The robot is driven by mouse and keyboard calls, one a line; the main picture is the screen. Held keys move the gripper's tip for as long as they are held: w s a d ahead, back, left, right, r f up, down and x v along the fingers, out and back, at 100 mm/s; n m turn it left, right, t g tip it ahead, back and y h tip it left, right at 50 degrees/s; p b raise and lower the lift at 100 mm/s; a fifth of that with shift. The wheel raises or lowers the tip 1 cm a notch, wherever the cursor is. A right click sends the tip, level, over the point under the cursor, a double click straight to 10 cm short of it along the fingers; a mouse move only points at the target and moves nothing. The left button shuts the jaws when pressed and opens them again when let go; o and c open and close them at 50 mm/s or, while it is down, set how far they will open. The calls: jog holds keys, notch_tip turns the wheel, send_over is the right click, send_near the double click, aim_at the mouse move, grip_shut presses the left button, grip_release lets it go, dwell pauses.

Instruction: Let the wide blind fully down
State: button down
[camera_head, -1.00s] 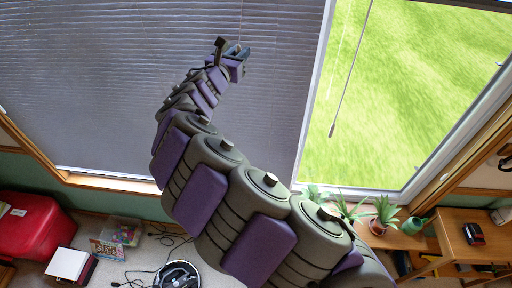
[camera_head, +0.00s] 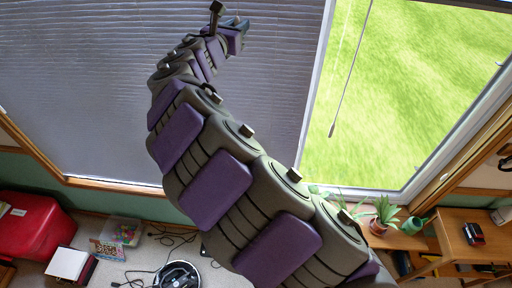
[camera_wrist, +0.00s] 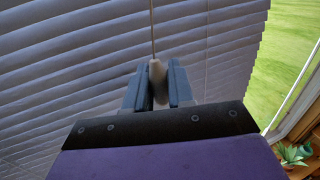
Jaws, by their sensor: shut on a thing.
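The wide blind (camera_head: 90,90) is grey, slatted and hangs over the large left window. Its lower edge meets the wooden sill (camera_head: 110,184) in the head view, with no clear gap showing. The blind's slats also fill much of the wrist view (camera_wrist: 60,80). My gripper (camera_head: 236,22) is high in front of the blind's right part. In the wrist view my gripper (camera_wrist: 157,82) is shut on a pale cord tassel (camera_wrist: 157,72), with the thin cord (camera_wrist: 153,30) running up from it. The blind's top is out of view.
The right window (camera_head: 400,90) shows grass; a thin wand or cord (camera_head: 350,75) hangs before it. Potted plants (camera_head: 384,212) and a green watering can (camera_head: 412,225) stand below, beside a wooden desk (camera_head: 460,240). A red box (camera_head: 35,222) and cables lie on the floor at left.

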notch_tip(320, 180, up, 2)
jog(key=shift+r, duration=0.25)
jog(key=d+b, duration=0.1)
jog(key=d, duration=0.4)
jog(key=shift+s+f, duration=0.1)
dwell(0.5)
jog(key=c, duration=0.8)
grip_release()
jog(key=p+v, duration=0.1)
jog(key=v, duration=0.4)
